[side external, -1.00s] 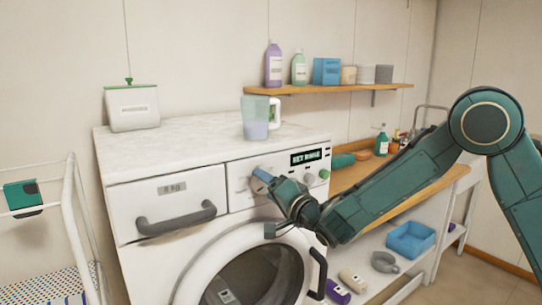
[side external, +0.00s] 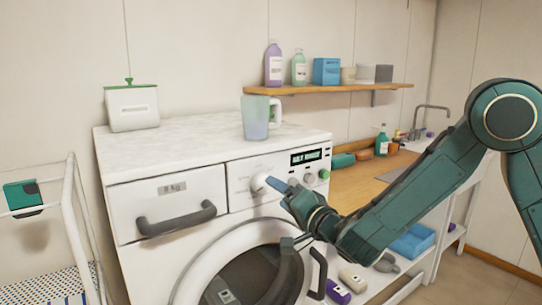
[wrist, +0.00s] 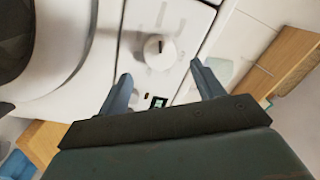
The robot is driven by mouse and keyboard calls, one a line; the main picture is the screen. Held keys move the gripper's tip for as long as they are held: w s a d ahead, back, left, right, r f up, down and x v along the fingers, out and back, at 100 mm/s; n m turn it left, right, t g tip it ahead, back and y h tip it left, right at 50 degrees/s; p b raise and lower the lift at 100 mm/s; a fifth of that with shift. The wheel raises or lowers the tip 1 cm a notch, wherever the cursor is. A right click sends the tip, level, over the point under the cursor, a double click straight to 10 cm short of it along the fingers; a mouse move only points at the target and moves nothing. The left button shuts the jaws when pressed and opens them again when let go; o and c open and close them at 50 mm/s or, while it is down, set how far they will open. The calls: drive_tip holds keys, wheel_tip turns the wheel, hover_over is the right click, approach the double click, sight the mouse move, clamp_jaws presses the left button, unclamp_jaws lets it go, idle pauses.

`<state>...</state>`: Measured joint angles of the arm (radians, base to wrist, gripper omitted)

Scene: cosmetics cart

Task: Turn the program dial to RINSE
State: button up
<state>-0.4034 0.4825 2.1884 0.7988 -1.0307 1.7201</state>
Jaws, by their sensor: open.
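The program dial (side external: 259,184) is a round white knob on the washing machine's front panel. In the wrist view the dial (wrist: 158,50) shows a short dark pointer mark on its face. A small dark display (side external: 305,157) on the panel shows light text that seems to read "SET RINSE". My gripper (side external: 274,183) is open just right of the dial in the side view. In the wrist view my gripper (wrist: 160,72) has its two fingers apart with nothing between them, and the dial lies beyond the tips, apart from them.
A drawer with a grey handle (side external: 176,219) is left of the panel. A green button (side external: 324,174) is at the panel's right. A jug (side external: 256,118) stands on the machine top. The round door (side external: 201,262) is below. A wooden counter (side external: 360,185) is at right.

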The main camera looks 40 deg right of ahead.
drive_tip(key=s, duration=0.8)
drive_tip(key=shift+s+f, duration=0.25)
drive_tip(key=shift+f, duration=0.05)
drive_tip(key=shift+d, duration=0.1)
drive_tip(key=shift+d, duration=0.1)
idle(0.4)
drive_tip(key=s+d+r+m+g+h, duration=0.15)
drive_tip(key=s+d+g+h, duration=0.25)
drive_tip(key=d, duration=0.5)
drive_tip(key=s+d+m+g+h, duration=0.2)
drive_tip(key=s+d+g+h, duration=0.15)
drive_tip(key=d, duration=0.45)
drive_tip(key=s+a+n+g+y, duration=0.2)
drive_tip(key=s+a+n+y, duration=0.1)
drive_tip(key=s+n, duration=0.4)
drive_tip(key=s+a+n+g+y, duration=0.3)
drive_tip(key=s+n, duration=0.5)
drive_tip(key=s, duration=0.5)
drive_tip(key=shift+s+a+g+y, duration=0.35)
drive_tip(key=shift+a+y, duration=0.1)
drive_tip(key=shift+y, duration=0.1)
drive_tip(key=shift+c, duration=0.5)
